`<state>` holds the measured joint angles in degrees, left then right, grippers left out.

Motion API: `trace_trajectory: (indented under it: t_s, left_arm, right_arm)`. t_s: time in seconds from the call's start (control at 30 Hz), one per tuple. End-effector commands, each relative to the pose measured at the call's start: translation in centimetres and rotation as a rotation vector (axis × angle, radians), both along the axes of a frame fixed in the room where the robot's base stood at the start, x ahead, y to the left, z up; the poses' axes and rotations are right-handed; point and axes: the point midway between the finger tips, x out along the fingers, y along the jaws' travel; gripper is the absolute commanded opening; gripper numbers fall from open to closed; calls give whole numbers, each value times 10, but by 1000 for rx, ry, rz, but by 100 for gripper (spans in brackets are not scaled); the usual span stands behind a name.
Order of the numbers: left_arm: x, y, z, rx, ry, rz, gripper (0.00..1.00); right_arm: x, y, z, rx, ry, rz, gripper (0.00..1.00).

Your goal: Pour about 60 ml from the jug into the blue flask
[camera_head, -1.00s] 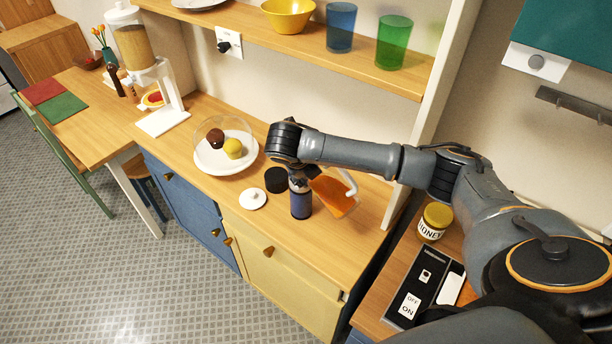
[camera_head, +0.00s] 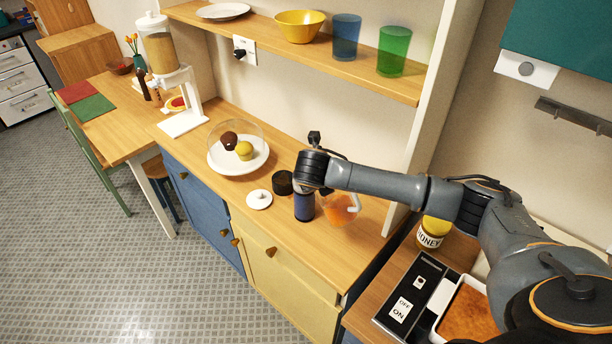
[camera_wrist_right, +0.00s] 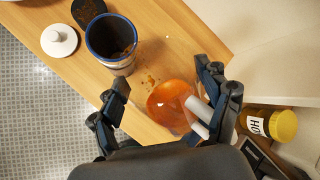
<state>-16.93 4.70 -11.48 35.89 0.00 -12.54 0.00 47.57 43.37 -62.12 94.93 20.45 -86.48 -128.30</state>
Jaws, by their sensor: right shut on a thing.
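The blue flask (camera_head: 304,206) stands upright and open on the wooden counter. Its blue-rimmed mouth (camera_wrist_right: 112,38) shows in the right wrist view, with some orange-brown contents inside. The clear jug (camera_head: 339,211), with orange liquid and a white handle, is just right of the flask, close to upright. It also shows in the right wrist view (camera_wrist_right: 170,103). My right gripper (camera_wrist_right: 165,80) is shut on the jug, with its fingers on either side; the exact contact is partly hidden. My left gripper is not in view.
Orange drops (camera_wrist_right: 150,79) lie on the counter beside the flask. A domed cake plate (camera_head: 238,155) stands further left. A honey jar (camera_head: 433,231) is right, and a shelf (camera_head: 300,45) hangs above.

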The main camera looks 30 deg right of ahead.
Motion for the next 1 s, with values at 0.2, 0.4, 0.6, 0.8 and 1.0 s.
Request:
trace_trajectory:
  t_s: [0.2, 0.4, 0.6, 0.8, 1.0]
  left_arm:
    - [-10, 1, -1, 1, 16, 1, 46]
    - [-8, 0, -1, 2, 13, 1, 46]
    - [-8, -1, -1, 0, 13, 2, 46]
    - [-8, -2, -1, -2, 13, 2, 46]
    - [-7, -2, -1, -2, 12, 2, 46]
  right_arm:
    - [1, 0, 1, -1, -3, 1, 14]
    - [1, 0, 1, 0, -2, 1, 14]
    - [1, 0, 1, 0, -2, 1, 14]
    - [1, 0, 1, 0, -2, 1, 14]
    - [1, 0, 1, 0, -2, 1, 14]
